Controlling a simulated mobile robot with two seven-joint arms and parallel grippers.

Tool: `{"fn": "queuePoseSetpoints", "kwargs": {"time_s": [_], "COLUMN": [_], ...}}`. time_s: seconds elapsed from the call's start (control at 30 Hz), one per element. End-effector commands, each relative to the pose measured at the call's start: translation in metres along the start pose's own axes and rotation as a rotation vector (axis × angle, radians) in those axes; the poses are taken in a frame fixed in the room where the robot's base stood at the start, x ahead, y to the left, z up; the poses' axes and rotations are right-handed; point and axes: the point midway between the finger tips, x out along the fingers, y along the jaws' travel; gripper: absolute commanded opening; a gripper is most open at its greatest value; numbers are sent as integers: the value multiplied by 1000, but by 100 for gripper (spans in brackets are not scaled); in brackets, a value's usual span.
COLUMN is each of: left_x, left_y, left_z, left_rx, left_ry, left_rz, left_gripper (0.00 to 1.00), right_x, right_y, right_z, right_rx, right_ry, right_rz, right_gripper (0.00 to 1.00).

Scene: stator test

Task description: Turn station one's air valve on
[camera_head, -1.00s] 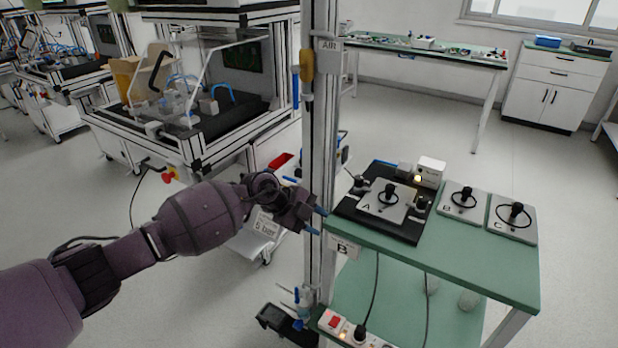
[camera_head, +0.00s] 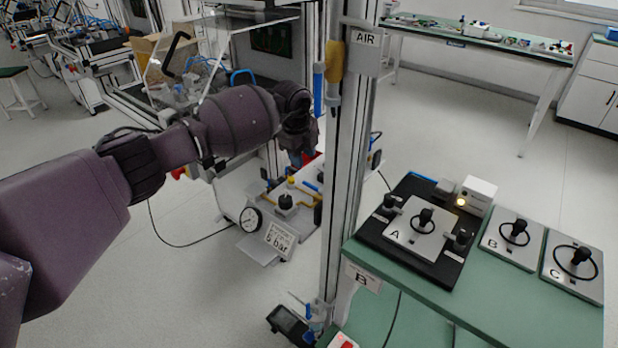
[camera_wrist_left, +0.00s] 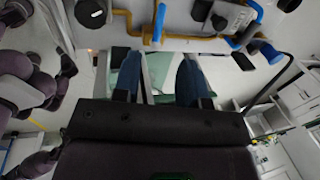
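An air panel (camera_head: 268,195) with yellow pipes, a black regulator knob (camera_head: 286,203) and a round gauge (camera_head: 250,218) stands left of the aluminium post. A blue lever (camera_head: 309,186) shows beside the knob. I cannot tell which belongs to station one. My left gripper (camera_head: 298,160) is above the panel's back part, fingers pointing down. Its two blue-tipped fingers (camera_wrist_left: 160,75) are apart with nothing held. My right gripper is out of view.
The post (camera_head: 345,150) with an AIR sign (camera_head: 365,40) stands close right of my left gripper. A "6 bar" card (camera_head: 280,238) is at the panel's front. A green table (camera_head: 470,305) with plates A, B and C is at right. An enclosed bench stands behind.

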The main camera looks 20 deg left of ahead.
Motion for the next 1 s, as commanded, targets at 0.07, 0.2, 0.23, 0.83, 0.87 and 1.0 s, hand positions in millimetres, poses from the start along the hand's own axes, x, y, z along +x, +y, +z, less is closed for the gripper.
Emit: {"fn": "queuePoseSetpoints", "kwargs": {"time_s": [0.07, 0.2, 0.23, 0.83, 0.87, 1.0], "left_x": [15, 38, 43, 99, 98, 98], "left_y": [2, 2, 2, 0, 0, 0], "left_z": [0, -1, -1, -1, -1, -1], "left_rx": [-1, 0, 0, 1, 1, 1], "left_ry": [3, 4, 4, 2, 2, 2], "left_rz": [7, 8, 8, 0, 0, 0], "left_gripper": [39, 39, 39, 39, 39, 33], "right_x": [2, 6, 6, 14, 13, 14], "right_y": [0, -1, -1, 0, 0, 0], "right_z": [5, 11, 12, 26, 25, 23], "right_rx": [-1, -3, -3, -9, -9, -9], "right_ry": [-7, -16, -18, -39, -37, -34], "right_rz": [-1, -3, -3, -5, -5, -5], "right_gripper": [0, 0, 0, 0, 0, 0]}}
